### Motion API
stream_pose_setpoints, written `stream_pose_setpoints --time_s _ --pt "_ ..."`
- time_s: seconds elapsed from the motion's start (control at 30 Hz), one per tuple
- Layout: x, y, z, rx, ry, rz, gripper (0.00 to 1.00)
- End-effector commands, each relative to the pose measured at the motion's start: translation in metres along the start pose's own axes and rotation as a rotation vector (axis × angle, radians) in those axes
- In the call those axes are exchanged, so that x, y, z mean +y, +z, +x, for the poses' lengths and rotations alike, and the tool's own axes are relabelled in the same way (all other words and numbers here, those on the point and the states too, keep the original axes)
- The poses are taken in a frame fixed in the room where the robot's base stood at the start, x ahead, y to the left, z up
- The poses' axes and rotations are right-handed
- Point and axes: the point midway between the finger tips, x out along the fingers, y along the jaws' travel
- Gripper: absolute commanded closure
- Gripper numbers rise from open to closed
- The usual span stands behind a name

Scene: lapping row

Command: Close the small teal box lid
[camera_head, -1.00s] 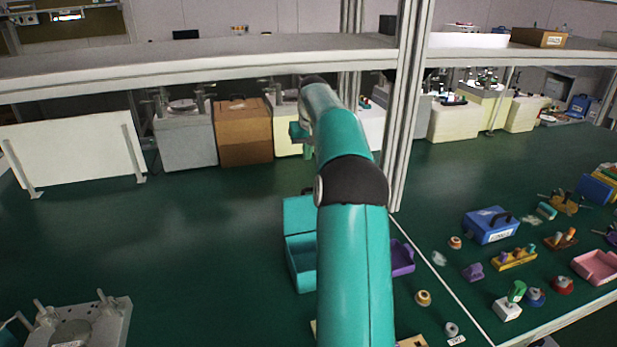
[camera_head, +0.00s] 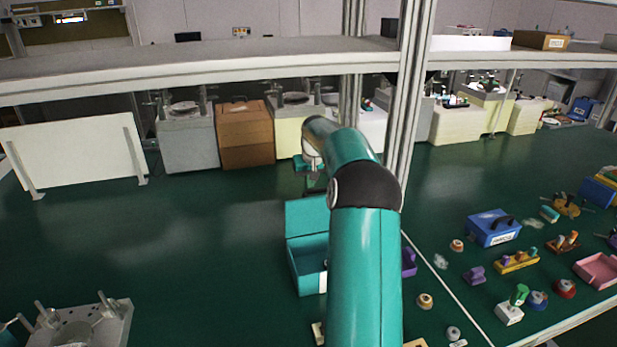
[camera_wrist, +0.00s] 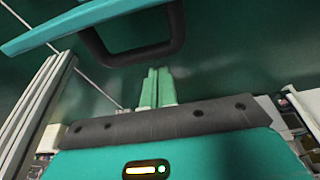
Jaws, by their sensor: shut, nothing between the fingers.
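The small teal box (camera_head: 306,268) stands on the dark green bench with its lid (camera_head: 305,216) raised at the back. My arm hides the box's right part. My gripper (camera_head: 312,188) is just beyond the lid's top edge, with its tips partly hidden. In the wrist view my gripper (camera_wrist: 157,72) has its two pale green fingers together, holding nothing. A teal panel edge, seemingly the lid (camera_wrist: 75,25), crosses the top left there, with a dark loop handle (camera_wrist: 140,50) close to the fingertips. I cannot tell whether they touch.
A purple bin (camera_head: 408,262) sits right of the box, partly behind my arm. A blue case (camera_head: 492,227) and several small parts lie further right. A metal upright (camera_head: 405,130) and shelf (camera_head: 200,65) stand behind.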

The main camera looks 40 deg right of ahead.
Motion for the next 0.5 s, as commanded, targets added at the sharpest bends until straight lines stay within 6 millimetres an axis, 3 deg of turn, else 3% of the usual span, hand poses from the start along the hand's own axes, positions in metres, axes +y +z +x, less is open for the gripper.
stream_pose_setpoints --time_s 0.5 --pt "-0.0006 0.0081 -0.0034 0.001 0.0 0.0 1.0"
